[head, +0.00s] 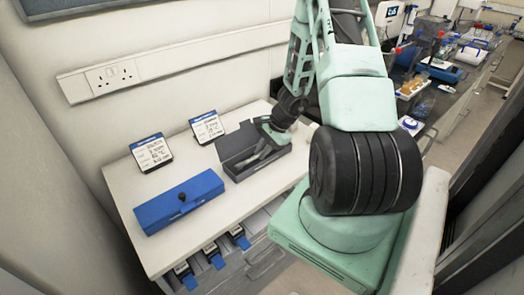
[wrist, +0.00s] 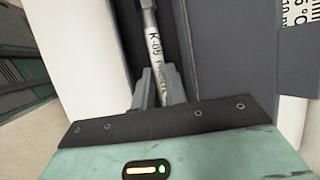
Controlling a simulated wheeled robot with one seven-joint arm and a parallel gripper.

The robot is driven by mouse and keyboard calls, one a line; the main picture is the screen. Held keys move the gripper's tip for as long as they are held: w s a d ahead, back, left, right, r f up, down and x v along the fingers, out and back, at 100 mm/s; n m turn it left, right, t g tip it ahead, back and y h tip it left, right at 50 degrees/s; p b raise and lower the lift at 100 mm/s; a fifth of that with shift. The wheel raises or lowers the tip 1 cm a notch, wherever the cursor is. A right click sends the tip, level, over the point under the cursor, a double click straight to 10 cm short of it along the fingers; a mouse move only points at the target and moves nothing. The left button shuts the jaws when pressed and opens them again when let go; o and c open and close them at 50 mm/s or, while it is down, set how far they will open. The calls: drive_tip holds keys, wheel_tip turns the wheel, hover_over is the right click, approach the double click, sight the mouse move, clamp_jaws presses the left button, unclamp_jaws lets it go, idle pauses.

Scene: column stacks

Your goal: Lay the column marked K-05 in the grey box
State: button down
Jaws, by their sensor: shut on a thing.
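The column marked K-05 (wrist: 155,48) is a slim metal tube with a white label, seen in the wrist view between my fingers. My gripper (wrist: 158,88) is shut on it. In the head view my gripper (head: 268,146) reaches down into the open grey box (head: 262,168) on the white bench top. The column lies lengthwise within the box's outline, between its dark walls. I cannot tell whether it touches the box floor. The fingers and the wrist hide part of it.
Two label displays, left (head: 151,152) and right (head: 207,127), stand behind. The bench top between the boxes is clear.

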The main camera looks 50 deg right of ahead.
drive_tip(key=shift+f, duration=0.1)
drive_tip(key=c, duration=1.3)
unclamp_jaws()
drive_tip(key=shift+c, duration=0.2)
drive_tip(key=shift+s, duration=0.1)
drive_tip(key=b+v, duration=0.1)
drive_tip(key=v, duration=1.6)
drive_tip(key=shift+r, duration=0.3)
